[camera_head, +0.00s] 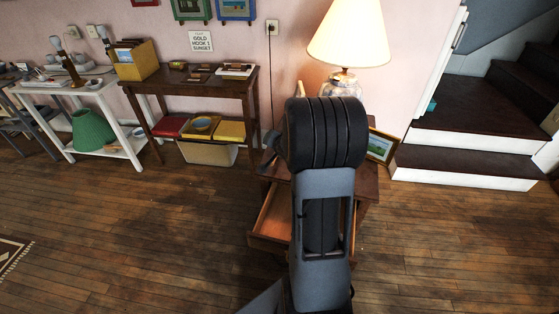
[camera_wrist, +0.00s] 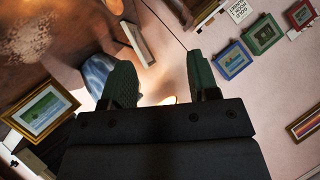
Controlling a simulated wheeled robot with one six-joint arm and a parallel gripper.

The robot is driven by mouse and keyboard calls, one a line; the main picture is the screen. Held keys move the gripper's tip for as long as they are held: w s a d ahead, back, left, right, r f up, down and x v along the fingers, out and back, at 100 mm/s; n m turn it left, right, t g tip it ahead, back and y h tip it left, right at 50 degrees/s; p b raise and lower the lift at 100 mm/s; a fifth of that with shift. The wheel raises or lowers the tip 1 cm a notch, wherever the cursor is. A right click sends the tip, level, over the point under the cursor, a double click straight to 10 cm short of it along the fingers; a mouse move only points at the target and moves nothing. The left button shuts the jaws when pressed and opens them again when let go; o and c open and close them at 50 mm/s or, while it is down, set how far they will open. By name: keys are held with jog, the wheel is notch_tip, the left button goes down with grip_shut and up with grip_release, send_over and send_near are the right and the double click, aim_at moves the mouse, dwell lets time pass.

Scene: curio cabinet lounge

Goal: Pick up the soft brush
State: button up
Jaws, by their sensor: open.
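I cannot make out a soft brush in either view. My gripper (camera_wrist: 161,76) shows in the wrist view as two green fingers, spread apart, with nothing between them. In the head view my arm hides the gripper and much of the small wooden side table (camera_head: 367,185). The table's drawer (camera_head: 270,216) stands open at the front, and the part of its inside that shows looks empty. The rest of the inside is hidden behind my arm.
A lit lamp (camera_head: 347,35) and a framed picture (camera_head: 380,146) stand on the side table; the picture also shows in the wrist view (camera_wrist: 40,108). A dark console table (camera_head: 250,90) and white table (camera_head: 128,135) stand left. Stairs (camera_head: 470,140) rise right. Floor in front is clear.

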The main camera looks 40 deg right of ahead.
jog(key=d+f+m+t+y+b, duration=0.1)
jog(key=d+f+m+t+b, duration=0.3)
jog(key=f, duration=0.7)
jog(key=m+y+b, duration=0.1)
jog(key=y+b, duration=0.1)
jog(key=y, duration=0.1)
send_near(275, 160)
jog(key=shift+m, duration=0.3)
jog(key=b+x, duration=0.1)
jog(key=x, duration=0.4)
jog(key=shift+w+f+b, duration=0.3)
jog(key=shift+f+b, duration=0.05)
jog(key=shift+f, duration=0.15)
jog(key=shift+b+x, duration=0.95)
jog(key=shift+x, duration=2)
jog(key=shift+r, duration=0.2)
grip_shut()
